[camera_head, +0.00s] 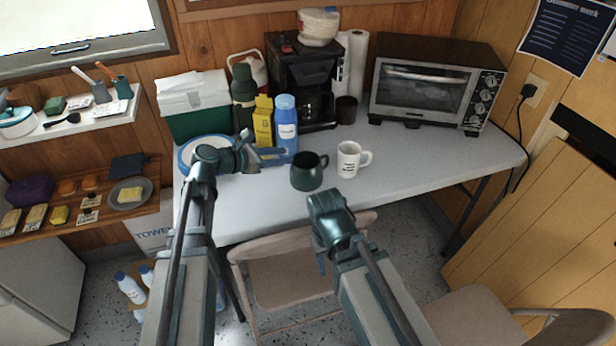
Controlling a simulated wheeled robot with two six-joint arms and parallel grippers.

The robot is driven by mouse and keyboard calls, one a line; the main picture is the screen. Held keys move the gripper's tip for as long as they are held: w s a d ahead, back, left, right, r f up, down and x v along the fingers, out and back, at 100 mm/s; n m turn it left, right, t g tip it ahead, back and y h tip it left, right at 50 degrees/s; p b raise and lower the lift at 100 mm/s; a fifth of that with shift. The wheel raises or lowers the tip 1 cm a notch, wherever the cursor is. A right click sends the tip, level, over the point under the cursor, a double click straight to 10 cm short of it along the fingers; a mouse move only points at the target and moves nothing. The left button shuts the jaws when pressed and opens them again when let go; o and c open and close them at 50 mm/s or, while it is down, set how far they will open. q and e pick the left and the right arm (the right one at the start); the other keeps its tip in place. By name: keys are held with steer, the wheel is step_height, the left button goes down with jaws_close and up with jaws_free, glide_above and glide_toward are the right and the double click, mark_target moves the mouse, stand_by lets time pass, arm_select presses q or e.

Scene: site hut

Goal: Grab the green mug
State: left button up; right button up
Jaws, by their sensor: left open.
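The green mug (307,172) stands upright on the grey-white table (400,165), near the middle of its front part. Its handle points right, towards a white mug (349,160) with dark print close beside it. My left gripper (268,158) is open and empty, to the left of the green mug and apart from it. It points right, in front of the blue bottle. My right gripper (322,262) hangs below the table's front edge; its wrist hides most of it, so its jaws cannot be made out.
A blue bottle (285,127) and a yellow carton (263,124) stand behind my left gripper. A coffee maker (306,80), a dark brown cup (346,109) and a toaster oven (425,88) stand farther back. The table's right part is clear. Folding chairs (290,284) stand in front.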

mark_target(296, 155)
arm_select(q)
steer(key=shift+w+b+x, duration=0.2)
steer(key=shift+b+x, duration=0.75)
steer(key=shift+x, duration=2)
steer(key=shift+a+r, duration=0.15)
steer(key=shift+r, duration=0.05)
jaws_close()
steer(key=shift+s, duration=0.1)
